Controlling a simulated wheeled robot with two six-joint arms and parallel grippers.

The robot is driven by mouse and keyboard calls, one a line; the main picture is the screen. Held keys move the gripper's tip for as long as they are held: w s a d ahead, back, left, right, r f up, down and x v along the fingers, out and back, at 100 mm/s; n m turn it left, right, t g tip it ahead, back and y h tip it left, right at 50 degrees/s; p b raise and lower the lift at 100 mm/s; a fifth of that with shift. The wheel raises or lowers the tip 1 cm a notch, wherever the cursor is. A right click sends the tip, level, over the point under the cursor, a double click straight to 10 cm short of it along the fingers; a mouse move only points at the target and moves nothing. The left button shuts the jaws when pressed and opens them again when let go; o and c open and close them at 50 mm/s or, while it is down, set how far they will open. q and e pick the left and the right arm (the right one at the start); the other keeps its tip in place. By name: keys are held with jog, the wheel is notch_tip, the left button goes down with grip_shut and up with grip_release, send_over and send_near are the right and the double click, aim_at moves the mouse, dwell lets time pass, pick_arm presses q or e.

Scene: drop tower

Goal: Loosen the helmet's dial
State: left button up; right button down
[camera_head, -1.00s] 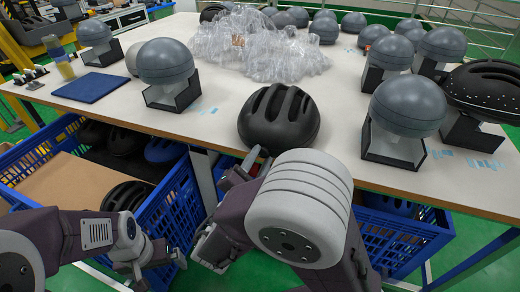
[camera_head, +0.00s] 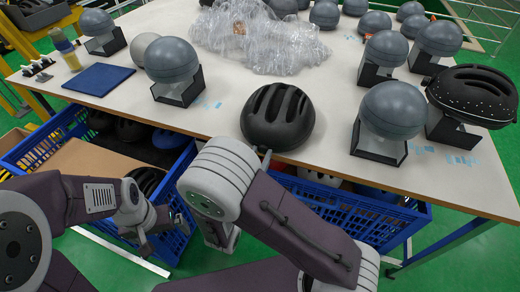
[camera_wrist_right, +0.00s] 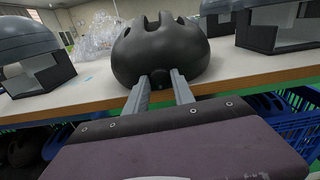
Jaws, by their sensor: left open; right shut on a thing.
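A black vented helmet (camera_head: 278,118) sits at the front edge of the white table; it also fills the upper middle of the right wrist view (camera_wrist_right: 160,52). My right gripper (camera_wrist_right: 160,78) has its two fingers at the helmet's near lower rim, shut on the dial there. The dial is small and dark and hard to make out between the fingertips. In the head view my right arm hides most of this gripper, and only a fingertip shows below the helmet. My left gripper (camera_head: 160,238) is open and empty, low at the left beside the blue crate, away from the helmet.
Grey dome head forms on black stands (camera_head: 172,62) (camera_head: 390,112) flank the helmet, and a dotted black helmet (camera_head: 474,92) rests at the right. Clear plastic wrap (camera_head: 255,42) lies behind. Blue crates (camera_head: 178,190) with helmets stand under the table (camera_head: 225,120).

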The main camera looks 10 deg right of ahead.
jog(key=shift+n+p, duration=0.35)
jog(key=shift+n, duration=0.15)
jog(key=c, duration=1.1)
grip_release()
jog(key=shift+o, duration=0.2)
jog(key=shift+a, duration=0.1)
